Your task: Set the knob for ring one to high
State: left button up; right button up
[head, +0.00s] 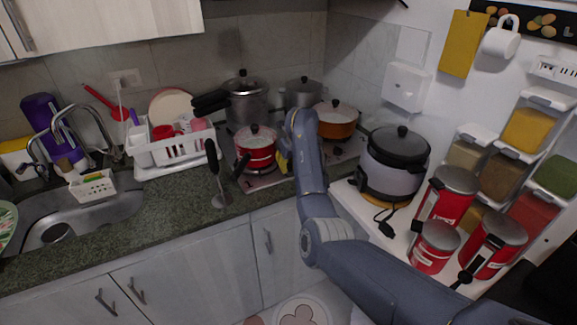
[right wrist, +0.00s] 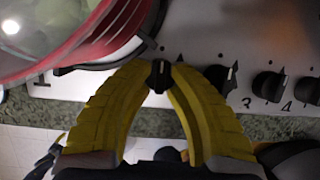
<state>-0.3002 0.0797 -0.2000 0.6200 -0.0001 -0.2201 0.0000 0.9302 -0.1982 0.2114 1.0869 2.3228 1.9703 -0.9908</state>
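A row of black knobs lies along the front of the white stove panel (right wrist: 200,50). My right gripper (right wrist: 160,74) has its yellow fingertips closed on either side of the leftmost visible knob (right wrist: 159,77). That knob's grip points roughly away from me. A second knob (right wrist: 221,77) sits just right of the fingers, with further knobs beside the printed 3 and 4. A printed mark like a 1 shows at far left. In the head view, a bit of the yellow right gripper (head: 283,161) shows beside the stove front; my arm hides the knobs. My left gripper is out of view.
A red pot (head: 256,150) stands close left of my right gripper, its rim filling the wrist view's upper left. An orange pot (head: 337,122) and steel pots stand behind. A hand blender (head: 218,175) is left, a rice cooker (head: 393,165) right.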

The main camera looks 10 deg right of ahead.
grip_shut()
jog(key=shift+a+m, duration=0.15)
jog(key=shift+m, duration=0.35)
jog(key=shift+m+h, duration=0.8)
jog(key=shift+m, duration=0.9)
jog(key=o, duration=1.1)
grip_release()
jog(key=shift+n, duration=0.3)
